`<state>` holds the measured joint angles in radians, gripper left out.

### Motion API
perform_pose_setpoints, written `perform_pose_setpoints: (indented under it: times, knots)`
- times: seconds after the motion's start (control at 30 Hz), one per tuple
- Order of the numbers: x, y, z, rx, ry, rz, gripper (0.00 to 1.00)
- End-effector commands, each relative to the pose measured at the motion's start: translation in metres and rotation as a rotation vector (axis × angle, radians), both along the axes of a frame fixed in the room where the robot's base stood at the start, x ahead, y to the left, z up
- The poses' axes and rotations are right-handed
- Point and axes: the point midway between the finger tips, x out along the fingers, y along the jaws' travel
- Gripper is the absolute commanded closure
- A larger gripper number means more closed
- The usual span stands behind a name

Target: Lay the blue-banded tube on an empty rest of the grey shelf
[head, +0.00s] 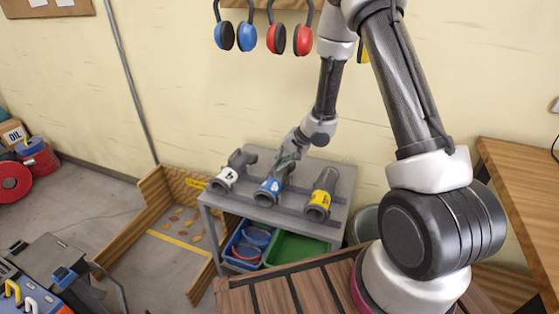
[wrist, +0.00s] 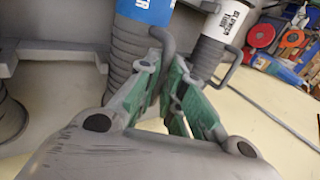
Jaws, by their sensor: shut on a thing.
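The blue-banded tube (head: 270,187) lies on the grey shelf (head: 346,176), between a white-banded tube (head: 228,174) and a yellow-banded tube (head: 321,196). My gripper (head: 290,152) is at the back of the blue-banded tube. In the wrist view, the green-padded fingers (wrist: 170,90) are shut on the grey side handle of the blue-banded tube (wrist: 128,55). The white-banded tube (wrist: 232,25) is just right of it there. I cannot tell whether the blue-banded tube touches the shelf or is slightly raised.
Under the shelf top are a blue bin (head: 247,244) and a green tray (head: 296,249). A wooden slatted surface (head: 285,293) stands in front. A wooden-sided pen (head: 160,190) is at left, a wooden bench (head: 520,180) at right. Ear defenders (head: 235,35) hang above.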

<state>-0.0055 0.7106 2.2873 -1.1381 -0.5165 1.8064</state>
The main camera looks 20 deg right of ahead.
Motion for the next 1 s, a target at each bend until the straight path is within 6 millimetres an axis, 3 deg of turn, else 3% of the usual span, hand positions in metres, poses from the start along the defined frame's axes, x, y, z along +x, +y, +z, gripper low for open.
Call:
perform_pose_setpoints:
  times: [0.33,0.4,0.5,0.83,1.0]
  knots:
    - [0.000,0.000,0.000,0.001,-0.001,0.000,1.00]
    - [0.000,0.000,0.000,0.001,-0.001,0.000,0.79]
    - [0.000,0.000,0.000,0.001,-0.001,0.000,0.65]
    - [0.000,-0.002,0.003,0.001,-0.001,-0.001,0.65]
    - [-0.008,-0.013,0.022,0.000,-0.003,-0.003,0.65]
